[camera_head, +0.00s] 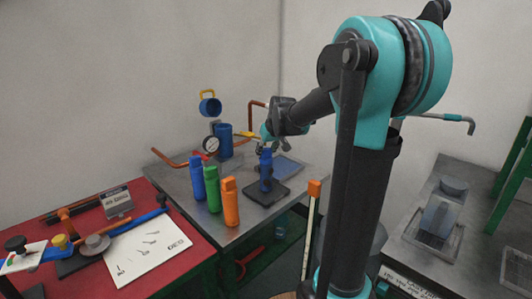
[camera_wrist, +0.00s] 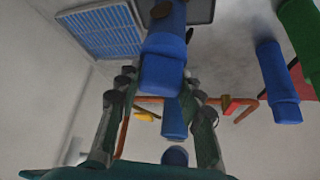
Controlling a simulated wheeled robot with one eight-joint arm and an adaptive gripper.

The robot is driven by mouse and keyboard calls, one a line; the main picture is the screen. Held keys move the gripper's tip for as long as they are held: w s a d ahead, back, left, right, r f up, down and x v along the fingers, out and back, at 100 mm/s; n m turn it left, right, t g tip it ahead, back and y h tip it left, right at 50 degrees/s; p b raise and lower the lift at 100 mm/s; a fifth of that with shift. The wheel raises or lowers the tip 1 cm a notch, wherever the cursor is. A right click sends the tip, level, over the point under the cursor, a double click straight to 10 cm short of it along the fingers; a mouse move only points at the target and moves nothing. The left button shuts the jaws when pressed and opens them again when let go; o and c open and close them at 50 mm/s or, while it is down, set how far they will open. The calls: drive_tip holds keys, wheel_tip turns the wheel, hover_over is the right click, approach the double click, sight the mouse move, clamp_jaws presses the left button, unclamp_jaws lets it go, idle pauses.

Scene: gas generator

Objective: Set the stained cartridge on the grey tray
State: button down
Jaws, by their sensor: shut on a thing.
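The stained cartridge (camera_head: 265,171) is blue with dark blotches and is upright at the dark grey tray (camera_head: 280,194). I cannot tell whether its base touches the tray. My gripper (camera_head: 264,149) is shut on its upper part. In the wrist view the stained cartridge (camera_wrist: 164,60) is between the fingers of my gripper (camera_wrist: 160,88), with dark marks at its far end. The grey tray (camera_wrist: 202,10) shows behind that end at the top edge. The tray's middle is hidden by the cartridge.
Clean blue (camera_head: 197,178), green (camera_head: 213,190) and orange (camera_head: 230,203) cartridges stand left of the tray. A blue gridded panel (camera_head: 288,167) lies behind it. A gauge (camera_head: 211,144), a blue cylinder (camera_head: 224,141) and copper pipes (camera_head: 176,161) are at the back. A red bench (camera_head: 190,262) adjoins at left.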

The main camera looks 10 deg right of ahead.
drive_tip(key=shift+f, duration=0.35)
drive_tip(key=c, duration=1)
unclamp_jaws()
drive_tip(key=shift+r, duration=0.1)
drive_tip(key=v, duration=1.2)
drive_tip(key=s+d+f+m, duration=0.1)
drive_tip(key=s+f, duration=0.7)
drive_tip(key=s+d+f+g+h, duration=0.1)
drive_tip(key=s+f, duration=0.8)
drive_tip(key=s+d+f+m+g, duration=0.1)
drive_tip(key=s+f, duration=0.7)
drive_tip(key=f, duration=0.1)
drive_tip(key=shift+s+f+m, duration=0.2)
drive_tip(key=shift+s+m, duration=0.05)
drive_tip(key=shift+m, duration=0.05)
